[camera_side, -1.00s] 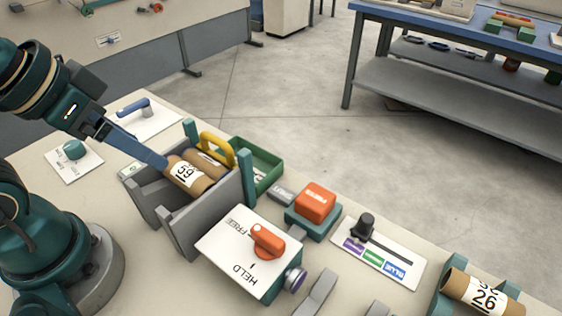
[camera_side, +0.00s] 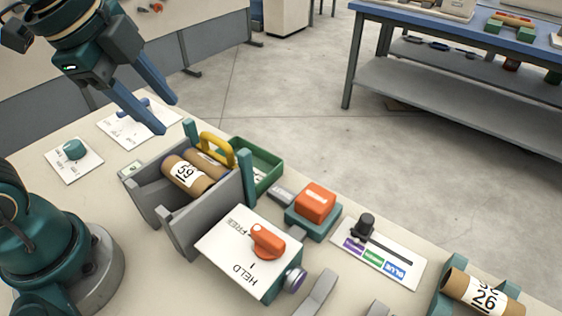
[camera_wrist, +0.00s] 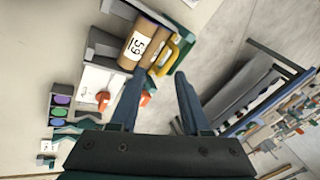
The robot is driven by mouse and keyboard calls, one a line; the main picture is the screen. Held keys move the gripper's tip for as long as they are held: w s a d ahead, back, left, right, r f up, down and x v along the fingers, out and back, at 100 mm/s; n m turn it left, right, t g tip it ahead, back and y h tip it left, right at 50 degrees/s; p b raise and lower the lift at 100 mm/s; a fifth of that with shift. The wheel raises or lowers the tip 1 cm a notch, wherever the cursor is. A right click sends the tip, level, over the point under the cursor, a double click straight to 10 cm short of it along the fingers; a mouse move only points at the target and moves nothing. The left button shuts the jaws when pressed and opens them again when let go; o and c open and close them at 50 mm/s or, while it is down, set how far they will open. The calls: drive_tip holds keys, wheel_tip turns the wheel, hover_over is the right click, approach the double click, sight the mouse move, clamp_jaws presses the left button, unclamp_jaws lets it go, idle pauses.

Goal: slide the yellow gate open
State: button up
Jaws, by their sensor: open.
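The yellow gate (camera_side: 217,146) is an arched yellow handle between two teal posts at the far end of a grey trough (camera_side: 180,222). Cardboard tubes lie in the trough behind it, the front one (camera_side: 187,176) labelled 59. The gate also shows in the wrist view (camera_wrist: 166,56), beside the labelled tube (camera_wrist: 139,44). My gripper (camera_side: 169,117) is open and empty, its blue fingers spread above and to the left of the gate in the side view. In the wrist view, the fingertips (camera_wrist: 158,78) show below the tubes and gate.
A green tray (camera_side: 262,172) sits just beyond the gate. A FREE/HELD panel with an orange knob (camera_side: 268,241), an orange button (camera_side: 315,201) and a slider panel (camera_side: 378,256) stand to the right. A blue-handled lever plate (camera_side: 137,124) lies behind my fingers.

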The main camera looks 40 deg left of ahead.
sight(214, 138)
drive_tip(key=w+f+m, duration=0.1)
drive_tip(key=w, duration=0.1)
drive_tip(key=w+f+m+g, duration=0.1)
drive_tip(key=w+m, duration=0.1)
drive_tip(key=w+d+f+m+g, duration=0.1)
drive_tip(key=m, duration=0.1)
drive_tip(key=shift+w+d+f, duration=0.1)
drive_tip(key=shift+w+f, duration=0.25)
drive_tip(key=shift+w, duration=0.05)
drive_tip(key=shift+x, duration=2.05)
clamp_jaws()
